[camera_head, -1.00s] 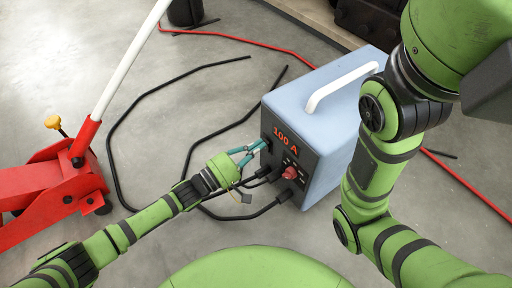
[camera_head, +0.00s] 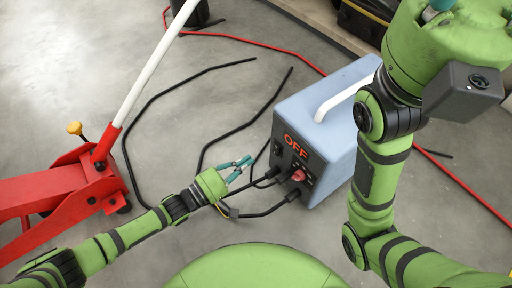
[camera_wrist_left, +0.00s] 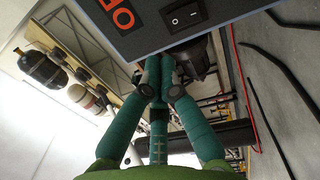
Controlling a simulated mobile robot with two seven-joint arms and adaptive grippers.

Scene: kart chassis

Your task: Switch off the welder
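The welder (camera_head: 318,130) is a light blue box with a white handle and a dark front panel. Its display (camera_head: 296,146) reads OFF in orange-red. A black rocker switch (camera_wrist_left: 185,16) shows on the panel at the top of the left wrist view. My left gripper (camera_head: 250,160) is just in front of the panel, to its left, apart from it. Its teal fingers come together at the tips (camera_wrist_left: 161,84), with nothing between them. My right gripper (camera_head: 438,6) shows only a bit of teal at the top edge; its fingers are mostly hidden.
Black cables plug into the lower panel beside a red knob (camera_head: 298,175). A red floor jack (camera_head: 60,190) with a white lever stands at left. A red cable (camera_head: 250,41) runs behind the welder.

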